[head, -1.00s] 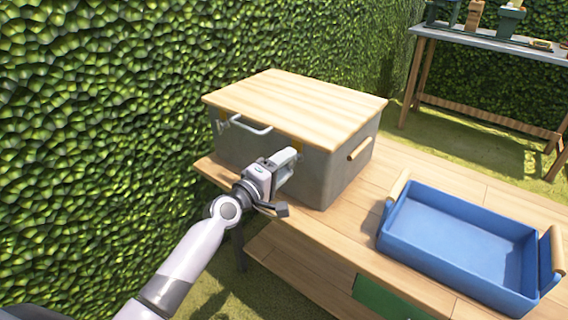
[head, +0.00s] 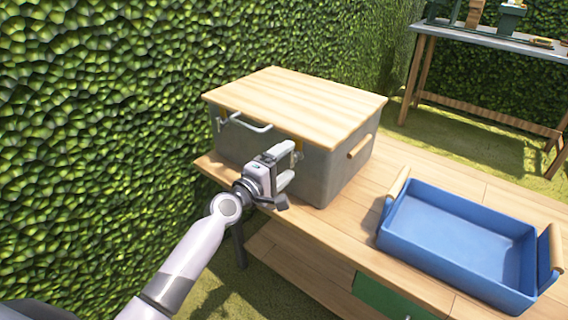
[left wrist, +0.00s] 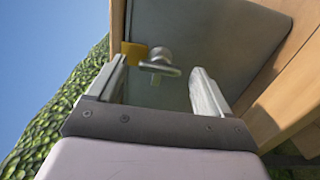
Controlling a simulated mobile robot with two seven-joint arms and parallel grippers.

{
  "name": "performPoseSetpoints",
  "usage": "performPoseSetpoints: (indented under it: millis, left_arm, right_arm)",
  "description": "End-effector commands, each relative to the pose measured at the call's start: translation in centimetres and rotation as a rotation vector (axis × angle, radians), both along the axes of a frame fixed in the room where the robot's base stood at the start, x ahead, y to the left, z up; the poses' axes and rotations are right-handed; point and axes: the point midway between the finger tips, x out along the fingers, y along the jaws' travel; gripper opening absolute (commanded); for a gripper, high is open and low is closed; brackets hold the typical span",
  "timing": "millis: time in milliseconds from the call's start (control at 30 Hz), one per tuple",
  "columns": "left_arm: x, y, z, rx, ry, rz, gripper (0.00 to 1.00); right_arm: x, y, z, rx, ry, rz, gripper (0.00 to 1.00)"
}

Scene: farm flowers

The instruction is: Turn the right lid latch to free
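A grey box (head: 238,151) with a pale wooden lid (head: 295,103) stands on a wooden bench. Its right lid latch (head: 298,154) is a small metal turn-piece beside a yellow plate, high on the front wall. In the left wrist view the latch (left wrist: 160,64) shows a crossbar on a round post, with the yellow plate (left wrist: 133,52) to its left. My left gripper (head: 289,163) is open in front of the latch. In the left wrist view its fingers (left wrist: 160,83) stand either side of the latch, apart from it. My right gripper is not in view.
A bar handle (head: 247,124) sticks out of the box front, left of the right latch. A blue tray (head: 455,246) with wooden handles stands on the bench (head: 335,222) at right. A hedge (head: 100,120) rises close on the left. Another table (head: 490,43) stands behind.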

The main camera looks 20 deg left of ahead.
Motion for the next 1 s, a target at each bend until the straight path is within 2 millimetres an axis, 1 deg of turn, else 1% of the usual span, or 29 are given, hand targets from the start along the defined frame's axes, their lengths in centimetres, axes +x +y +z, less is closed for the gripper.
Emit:
performPoseSetpoints:
  millis: [267, 367, 467, 700, 800, 1000]
  left_arm:
    - [-0.1, 0.0, 0.0, 0.003, -0.001, 0.0, 0.79]
    - [-0.6, 0.2, 0.0, 0.003, 0.0, 0.001, 0.79]
    - [-1.6, 0.6, 0.0, 0.003, 0.001, 0.001, 0.79]
    - [-4.7, 1.7, 0.0, 0.004, 0.001, 0.0, 0.79]
    - [-5.7, 2.1, 0.0, 0.004, 0.001, 0.001, 0.79]
    - [-6.7, 2.4, 0.0, 0.001, 0.0, 0.001, 0.79]
  right_arm:
    - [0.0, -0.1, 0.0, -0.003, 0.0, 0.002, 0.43]
    - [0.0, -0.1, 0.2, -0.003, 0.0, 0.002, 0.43]
    - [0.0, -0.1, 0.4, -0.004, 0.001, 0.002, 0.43]
    - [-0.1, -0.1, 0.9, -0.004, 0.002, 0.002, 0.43]
    - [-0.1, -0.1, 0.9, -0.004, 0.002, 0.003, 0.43]
    - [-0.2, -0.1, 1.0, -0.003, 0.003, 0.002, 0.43]
